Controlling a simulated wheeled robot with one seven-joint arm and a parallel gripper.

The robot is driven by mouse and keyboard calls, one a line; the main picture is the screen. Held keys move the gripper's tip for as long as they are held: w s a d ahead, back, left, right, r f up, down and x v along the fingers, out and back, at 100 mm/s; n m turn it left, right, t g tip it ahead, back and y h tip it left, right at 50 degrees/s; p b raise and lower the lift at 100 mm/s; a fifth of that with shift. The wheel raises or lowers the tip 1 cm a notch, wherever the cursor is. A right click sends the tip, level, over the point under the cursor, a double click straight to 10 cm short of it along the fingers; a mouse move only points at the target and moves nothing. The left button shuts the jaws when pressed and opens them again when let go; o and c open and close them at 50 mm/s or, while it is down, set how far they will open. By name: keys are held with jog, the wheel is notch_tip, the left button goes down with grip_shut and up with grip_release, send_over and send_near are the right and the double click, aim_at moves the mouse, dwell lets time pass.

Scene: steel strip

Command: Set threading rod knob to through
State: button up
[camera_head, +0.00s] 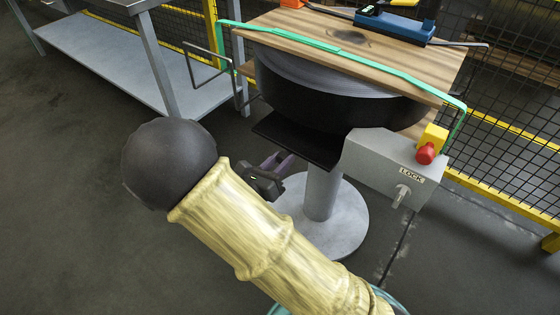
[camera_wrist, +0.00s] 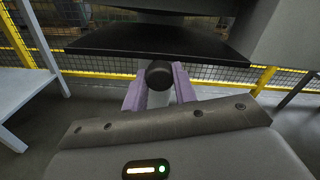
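A round black knob (camera_wrist: 159,74) shows in the wrist view, below the dark plate of the machine and in line with the space between my fingers. I take it for the threading rod knob; its rod is not clearly seen, and it is hidden in the head view. My gripper (camera_wrist: 160,86) has two purple fingers, spread apart with one on each side of the knob. I cannot tell whether they touch it. In the head view my gripper (camera_head: 281,163) is under the dark plate (camera_head: 300,140), left of the grey pedestal.
A grey box (camera_head: 385,165) with a red button (camera_head: 426,154) and a LOCK handle (camera_head: 402,195) sits right of the pedestal (camera_head: 322,195). A wooden top (camera_head: 400,60) with green strap covers the dark drum. A grey bench (camera_head: 120,60) stands left; floor at left is clear.

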jog(key=shift+s+a+r+p, duration=0.15)
jog(key=shift+s+a+p, duration=0.25)
jog(key=shift+s+p, duration=0.1)
grip_shut()
jog(key=p+v, duration=0.5)
jog(key=v, duration=0.6)
jog(key=shift+f+p, duration=0.2)
jog(key=shift+p, duration=0.2)
jog(key=shift+a, duration=0.1)
jog(key=o, duration=1)
grip_release()
jog(key=shift+o, duration=0.2)
jog(key=shift+s, duration=0.1)
jog(key=shift+s+a, duration=0.1)
jog(key=p+v, duration=0.2)
jog(key=v, duration=1.5)
jog(key=shift+p, duration=0.4)
